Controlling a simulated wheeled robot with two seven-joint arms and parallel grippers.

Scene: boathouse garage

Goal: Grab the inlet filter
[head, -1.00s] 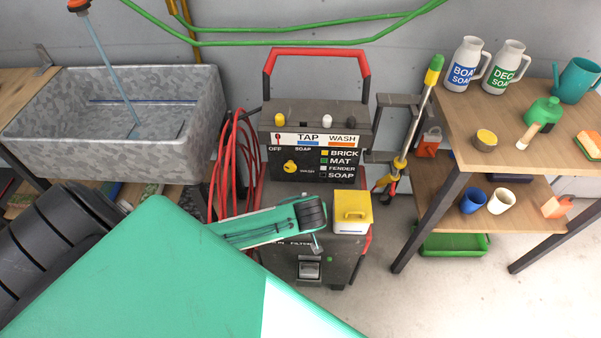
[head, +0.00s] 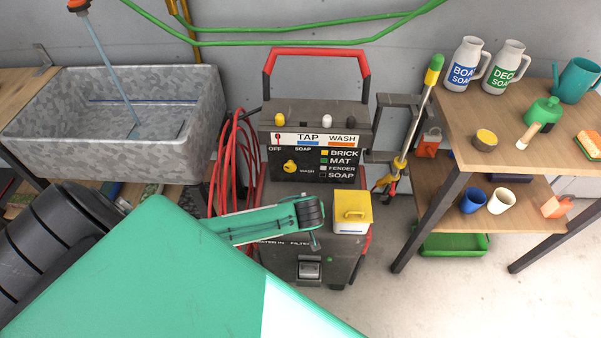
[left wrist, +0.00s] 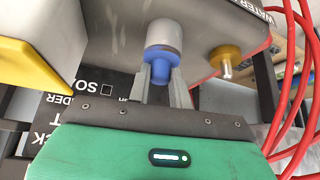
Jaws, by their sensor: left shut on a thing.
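The inlet filter (left wrist: 163,37) shows in the left wrist view as a pale grey cylinder with a blue end. My left gripper (left wrist: 161,84) is shut on its blue end, one finger on each side. In the head view the left gripper (head: 315,242) is over the front of the dark washer unit (head: 328,264), by the "WATER IN" and "FILTER" lettering. The filter is not clearly visible there. I cannot tell whether it still touches the unit. My right gripper is not in view.
A white box with a yellow lid (head: 352,212) sits just right of the left gripper. A brass fitting (left wrist: 225,58) is close to the filter. Red hose (head: 232,160) hangs left of the unit. A galvanized sink (head: 120,115) and a wooden table (head: 480,100) flank it.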

